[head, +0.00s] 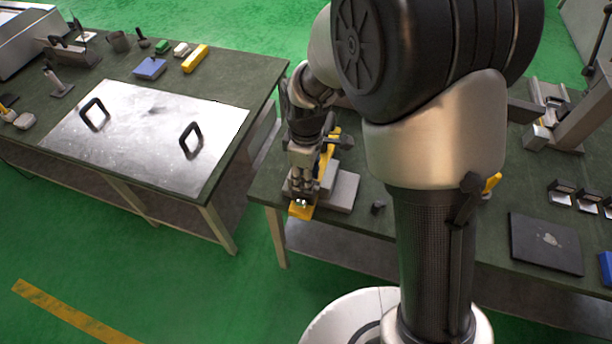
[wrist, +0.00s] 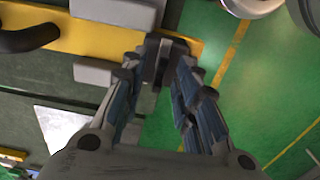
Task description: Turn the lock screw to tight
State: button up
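My gripper (wrist: 157,66) points down at the front left corner of the right bench in the head view (head: 301,196). Its fingers stand partly apart, one on each side of a small dark block (wrist: 152,52), which seems to be the lock screw's head. The block sits at the end of a yellow bar (wrist: 75,38) in the wrist view. I cannot tell whether both fingers press on it. In the head view, a yellow piece (head: 300,211) shows just below the fingertips, at the bench edge. The screw's thread and how far it is turned are hidden.
Grey blocks (head: 343,191) lie right of my gripper, with a small dark piece (head: 378,207) beyond. A dark flat plate (head: 546,243) lies farther right. The left bench holds a metal sheet (head: 150,130) with two black handles. Green floor separates the benches.

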grip_shut()
dwell(0.3)
jog(key=shift+m, duration=0.3)
jog(key=m+p, duration=0.1)
jog(key=m, duration=0.2)
jog(key=shift+r+p, duration=0.1)
jog(key=shift+p, duration=0.2)
jog(key=m+p, duration=0.1)
jog(key=m, duration=0.2)
jog(key=shift+m, duration=0.3)
jog(key=m+p, duration=0.1)
jog(key=m, duration=0.4)
jog(key=shift+p, duration=0.3)
jog(key=m+p, duration=0.1)
jog(key=m, duration=0.4)
jog(key=shift+m, duration=0.5)
